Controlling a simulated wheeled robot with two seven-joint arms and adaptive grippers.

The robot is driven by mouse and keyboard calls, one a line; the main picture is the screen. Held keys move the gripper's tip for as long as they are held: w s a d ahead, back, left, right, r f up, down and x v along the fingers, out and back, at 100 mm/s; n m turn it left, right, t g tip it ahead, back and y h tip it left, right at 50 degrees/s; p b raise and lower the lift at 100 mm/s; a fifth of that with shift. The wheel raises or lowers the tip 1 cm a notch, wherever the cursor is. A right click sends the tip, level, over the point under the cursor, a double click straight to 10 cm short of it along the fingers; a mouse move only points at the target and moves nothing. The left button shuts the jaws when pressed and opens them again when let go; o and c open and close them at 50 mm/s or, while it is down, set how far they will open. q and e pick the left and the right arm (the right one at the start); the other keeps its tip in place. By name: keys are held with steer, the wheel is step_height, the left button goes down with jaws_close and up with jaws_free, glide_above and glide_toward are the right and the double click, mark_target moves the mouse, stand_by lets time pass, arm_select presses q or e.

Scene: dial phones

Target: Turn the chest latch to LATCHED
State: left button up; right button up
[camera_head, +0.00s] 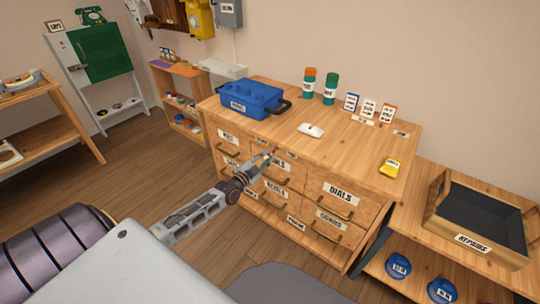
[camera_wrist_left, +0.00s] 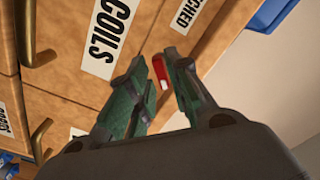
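The wooden chest of drawers (camera_head: 340,170) stands in the middle of the head view. My left gripper (camera_head: 266,158) is at its front, near the top edge, among the drawer labels. In the left wrist view, the small red latch (camera_wrist_left: 159,70) with a white mark sits between the tips of my left gripper (camera_wrist_left: 158,68). The fingers are apart with the latch between them; whether they press on it I cannot tell. A label (camera_wrist_left: 187,10) ending in "CHED" is cut off at the top of that view. My right gripper is not in view.
On the chest top are a blue toolbox (camera_head: 250,98), a white mouse-like object (camera_head: 311,130), two bottles, small cards and a yellow item (camera_head: 390,167). Brass drawer handles (camera_head: 335,207) stick out from the front. A wooden tray (camera_head: 480,225) is at the right. Floor is free at the left.

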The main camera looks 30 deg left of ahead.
mark_target(269, 154)
arm_select(q)
steer(key=shift+w+d+b, duration=0.15)
steer(key=shift+w+b, duration=0.15)
steer(key=shift+w, duration=1.4)
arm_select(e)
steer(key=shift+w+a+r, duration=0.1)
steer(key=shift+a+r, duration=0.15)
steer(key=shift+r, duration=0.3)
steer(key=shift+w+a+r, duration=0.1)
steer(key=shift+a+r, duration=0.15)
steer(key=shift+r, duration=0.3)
arm_select(q)
jaws_close()
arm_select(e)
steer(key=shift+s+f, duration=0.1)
